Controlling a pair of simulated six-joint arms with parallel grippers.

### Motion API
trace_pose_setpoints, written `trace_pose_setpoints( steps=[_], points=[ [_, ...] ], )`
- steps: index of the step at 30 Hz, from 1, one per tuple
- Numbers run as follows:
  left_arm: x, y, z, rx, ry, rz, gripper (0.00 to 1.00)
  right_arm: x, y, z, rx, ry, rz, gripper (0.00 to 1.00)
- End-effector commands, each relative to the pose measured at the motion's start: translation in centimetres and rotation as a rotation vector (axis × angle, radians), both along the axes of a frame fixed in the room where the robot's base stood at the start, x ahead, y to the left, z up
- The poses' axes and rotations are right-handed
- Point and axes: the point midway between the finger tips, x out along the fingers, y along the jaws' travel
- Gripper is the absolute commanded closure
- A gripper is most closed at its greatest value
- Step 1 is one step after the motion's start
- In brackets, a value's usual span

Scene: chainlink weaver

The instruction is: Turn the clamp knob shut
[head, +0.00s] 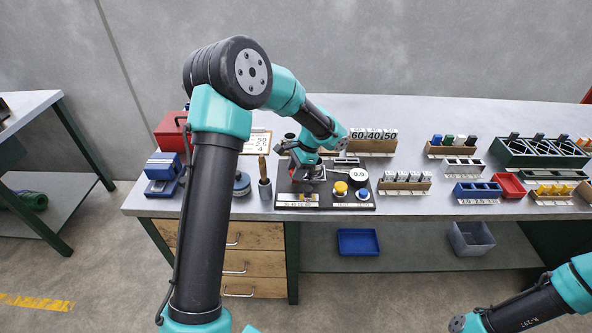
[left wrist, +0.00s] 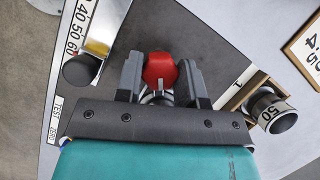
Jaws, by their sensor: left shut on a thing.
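The red clamp knob (left wrist: 160,69) shows in the left wrist view between the two grey fingers of my left gripper (left wrist: 161,80), which is shut on it. In the head view my left gripper (head: 308,178) points down over the left part of a dark panel (head: 328,203) on the bench. The fingers and arm mostly hide the knob there. The clamp below the knob is largely hidden, so its opening cannot be judged. Part of my right arm shows at the lower right of the head view, but its gripper is out of view.
The panel also carries a yellow button (head: 340,188), a blue button (head: 362,194) and a round 0.0 readout (head: 358,176). A scale strip (left wrist: 82,27) and a dark round post (left wrist: 82,71) lie left of the fingers in the wrist view. A cylinder marked 50 (left wrist: 273,110) is at right.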

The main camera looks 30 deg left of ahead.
Motion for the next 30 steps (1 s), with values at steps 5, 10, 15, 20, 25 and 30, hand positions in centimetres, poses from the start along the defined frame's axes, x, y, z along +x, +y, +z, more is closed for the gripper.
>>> trace_pose_setpoints(
  steps=[5,10,15,20,25,30],
  points=[
    [0.0,0.0,0.0,0.000,0.000,0.000,0.56,0.0,0.0,0.0,0.000,0.000,0.000,0.13],
    [0.0,0.0,0.0,0.000,0.000,0.001,0.40,0.0,0.0,0.0,0.000,0.000,0.000,0.13],
    [0.0,0.0,0.0,0.000,0.000,0.001,0.40,0.0,0.0,0.0,0.000,0.000,0.000,0.13],
    [0.1,-0.1,0.2,0.000,0.000,0.001,0.40,0.0,0.0,0.0,0.000,0.000,0.000,0.13],
    [0.6,-0.5,1.6,0.000,-0.002,0.001,0.40,0.0,0.0,0.0,0.000,0.000,0.000,0.13],
    [1.4,-1.1,4.2,0.001,-0.003,0.001,0.40,0.0,0.0,0.0,0.000,0.000,0.000,0.13]
  ],
)
